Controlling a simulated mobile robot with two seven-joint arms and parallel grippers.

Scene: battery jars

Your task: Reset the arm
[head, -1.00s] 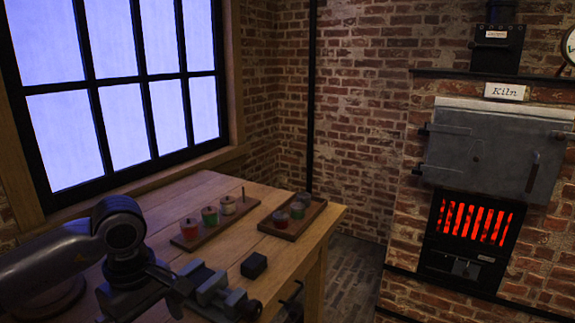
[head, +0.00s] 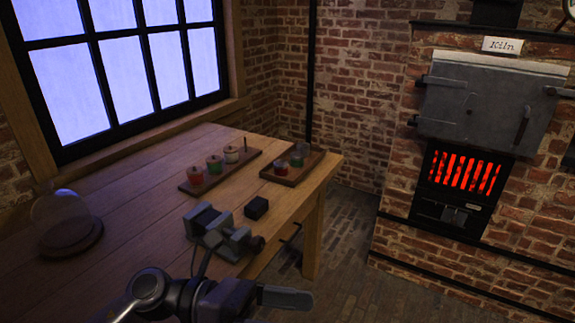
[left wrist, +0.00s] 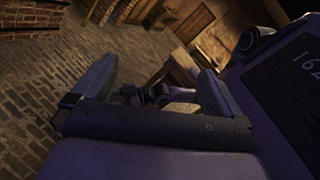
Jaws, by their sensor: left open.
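My left arm comes in at the bottom of the head view, with its left gripper (head: 287,298) low at the table's near right side. In the left wrist view the left gripper (left wrist: 152,88) has its two fingers wide apart, with nothing between them touching. The brick floor and wooden furniture show beyond the fingers. My right gripper is not in view.
On the wooden table (head: 130,170) stand a grey vise (head: 215,230), a black block (head: 256,207), a board of jars (head: 222,172), a tray with more jars (head: 300,172) and a glass dome (head: 65,218). The kiln (head: 490,105) glows at right.

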